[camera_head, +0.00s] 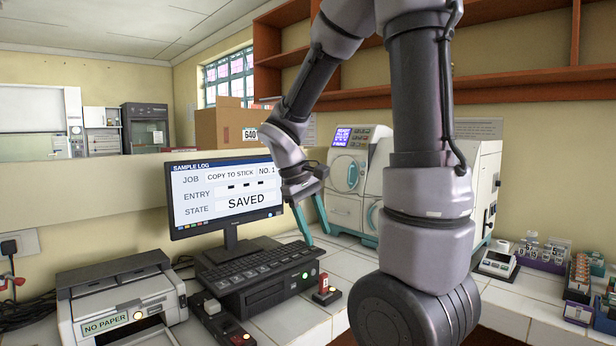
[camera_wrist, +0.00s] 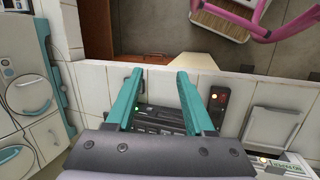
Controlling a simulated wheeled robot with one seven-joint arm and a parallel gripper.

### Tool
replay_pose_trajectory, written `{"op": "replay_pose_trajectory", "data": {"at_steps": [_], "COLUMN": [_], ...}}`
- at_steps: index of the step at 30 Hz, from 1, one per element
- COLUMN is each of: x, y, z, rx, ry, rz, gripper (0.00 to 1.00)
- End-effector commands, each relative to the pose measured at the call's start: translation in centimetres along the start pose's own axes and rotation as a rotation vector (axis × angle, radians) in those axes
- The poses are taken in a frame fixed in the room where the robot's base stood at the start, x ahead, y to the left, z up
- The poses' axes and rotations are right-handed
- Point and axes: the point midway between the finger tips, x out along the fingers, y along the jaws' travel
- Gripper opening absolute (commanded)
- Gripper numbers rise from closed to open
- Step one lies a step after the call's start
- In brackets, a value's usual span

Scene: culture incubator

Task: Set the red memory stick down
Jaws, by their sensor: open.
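The red memory stick (camera_head: 323,284) stands upright at a small dark block (camera_head: 329,297) with a yellow light, on the white tiled counter to the right of the computer. My gripper (camera_head: 318,238) is open, its teal fingers pointing down above the counter behind the stick, apart from it. In the wrist view the two fingers (camera_wrist: 160,73) are spread with nothing held between them. I cannot make out the stick in that view. The monitor (camera_head: 225,195) reads "COPY TO STICK", "NO. 1" and "SAVED".
The black computer with a keyboard (camera_head: 262,275) stands under the monitor. A printer (camera_head: 120,305) marked "NO PAPER" and a small dark device with lights (camera_head: 222,325) are at front left. A white-and-teal machine (camera_head: 350,185) stands behind my gripper. Vial racks (camera_head: 580,270) are at right.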

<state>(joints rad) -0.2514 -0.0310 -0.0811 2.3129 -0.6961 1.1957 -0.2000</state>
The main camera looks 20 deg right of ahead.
Motion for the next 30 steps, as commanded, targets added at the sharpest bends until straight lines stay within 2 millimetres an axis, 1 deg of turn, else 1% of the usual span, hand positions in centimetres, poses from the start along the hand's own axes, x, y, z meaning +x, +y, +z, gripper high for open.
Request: {"op": "replay_pose_trajectory", "data": {"at_steps": [1, 9, 12, 15, 18, 20, 30], "x": [-1.6, -8.7, -10.9, -12.5, -13.5, -13.8, -13.9], "y": [-0.1, -1.7, -2.1, -2.5, -2.7, -2.8, -2.8], "z": [1.0, 5.2, 6.5, 7.4, 8.0, 8.1, 8.2], "rx": [0.076, 0.438, 0.543, 0.617, 0.659, 0.673, 0.679], "ry": [0.070, 0.410, 0.518, 0.599, 0.649, 0.663, 0.669], "rz": [-0.054, -0.337, -0.421, -0.484, -0.522, -0.535, -0.541], "gripper": [0.53, 0.53, 0.53, 0.53, 0.53, 0.53, 0.53]}}
